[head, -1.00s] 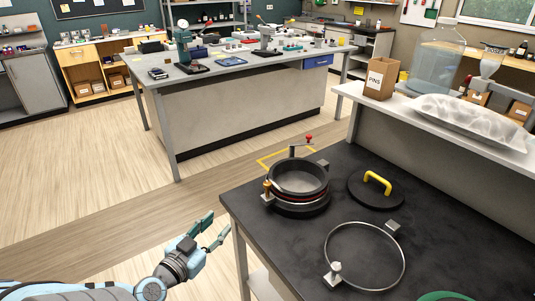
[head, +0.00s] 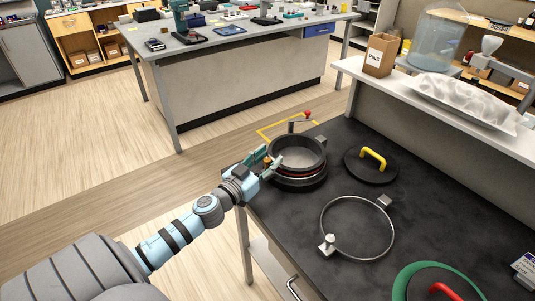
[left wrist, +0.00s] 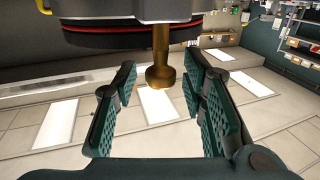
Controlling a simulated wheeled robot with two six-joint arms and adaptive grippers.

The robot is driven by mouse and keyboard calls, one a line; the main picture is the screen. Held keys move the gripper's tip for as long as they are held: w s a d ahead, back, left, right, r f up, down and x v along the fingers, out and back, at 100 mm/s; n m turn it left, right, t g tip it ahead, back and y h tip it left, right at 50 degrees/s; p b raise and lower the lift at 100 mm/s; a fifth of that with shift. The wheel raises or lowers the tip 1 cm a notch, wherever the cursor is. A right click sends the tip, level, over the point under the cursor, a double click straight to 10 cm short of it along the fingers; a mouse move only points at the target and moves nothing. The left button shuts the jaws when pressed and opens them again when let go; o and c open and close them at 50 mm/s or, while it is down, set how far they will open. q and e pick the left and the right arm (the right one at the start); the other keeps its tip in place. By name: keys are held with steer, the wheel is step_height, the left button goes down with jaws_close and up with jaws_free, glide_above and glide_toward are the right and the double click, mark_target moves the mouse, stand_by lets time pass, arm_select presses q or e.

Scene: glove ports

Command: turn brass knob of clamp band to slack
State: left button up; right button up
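The brass knob (left wrist: 160,72) hangs from the clamp band on the round port (head: 297,158), below a dark rim with a red line (left wrist: 130,38) in the left wrist view. My left gripper (head: 268,160) is at the left side of the port in the head view, by the knob, which it mostly covers there. In the left wrist view its green-padded fingers (left wrist: 160,105) stand wide open, one on each side of the knob, with a gap on both sides. The knob is not gripped. My right gripper is out of view.
On the black bench lie a black lid with a yellow handle (head: 373,153), a loose metal ring with a silver knob (head: 325,244) and a green ring with a red handle (head: 402,280). A lever with a red ball (head: 307,114) stands behind the port.

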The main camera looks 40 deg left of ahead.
arm_select(q)
steer(key=shift+f, duration=0.1)
jaws_close()
